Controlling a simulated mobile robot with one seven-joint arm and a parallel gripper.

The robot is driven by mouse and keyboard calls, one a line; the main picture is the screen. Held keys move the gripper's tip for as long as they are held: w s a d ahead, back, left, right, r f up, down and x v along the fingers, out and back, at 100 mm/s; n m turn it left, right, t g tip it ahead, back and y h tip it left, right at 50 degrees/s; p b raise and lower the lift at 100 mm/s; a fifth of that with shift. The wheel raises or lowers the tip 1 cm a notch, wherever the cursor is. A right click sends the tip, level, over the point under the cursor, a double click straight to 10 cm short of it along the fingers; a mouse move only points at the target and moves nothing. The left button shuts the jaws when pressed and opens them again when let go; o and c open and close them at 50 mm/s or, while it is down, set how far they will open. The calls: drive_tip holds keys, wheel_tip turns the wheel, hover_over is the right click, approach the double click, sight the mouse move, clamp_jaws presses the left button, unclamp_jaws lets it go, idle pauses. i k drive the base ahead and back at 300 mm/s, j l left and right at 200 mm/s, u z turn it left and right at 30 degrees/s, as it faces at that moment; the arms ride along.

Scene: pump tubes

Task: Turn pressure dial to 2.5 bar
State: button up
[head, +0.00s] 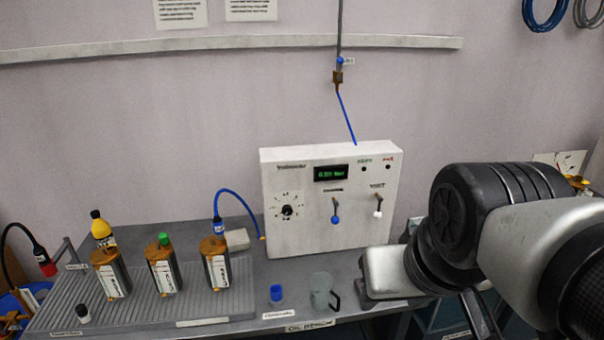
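The white control box (330,235) stands upright at the back of the bench. Its pressure dial (288,211) is a small black knob at the left of the front face, with a ring of scale marks around it. The knob's exact setting is too small to read. A display (331,173) above the middle shows green digits that look like 0 point something bar; the decimals are unclear. My arm fills the right side, to the right of the box and well apart from the dial. My gripper's fingertips cannot be made out.
A blue-tipped lever (336,218) and a white-tipped lever (378,212) sit right of the dial. Several brown-topped cylinders stand on the ribbed tray (185,309) at left. A blue cap (277,293) and a clear mug (321,292) stand before the box. Space directly before the dial looks clear.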

sight(287, 210)
drive_tip(key=i+j, duration=0.1)
drive_tip(key=j, duration=0.25)
drive_tip(key=i+j+u, duration=0.1)
drive_tip(key=j, duration=0.25)
drive_tip(key=i+j, duration=0.15)
drive_tip(key=j, duration=0.2)
drive_tip(key=i+j+u, duration=0.1)
drive_tip(key=j, duration=0.2)
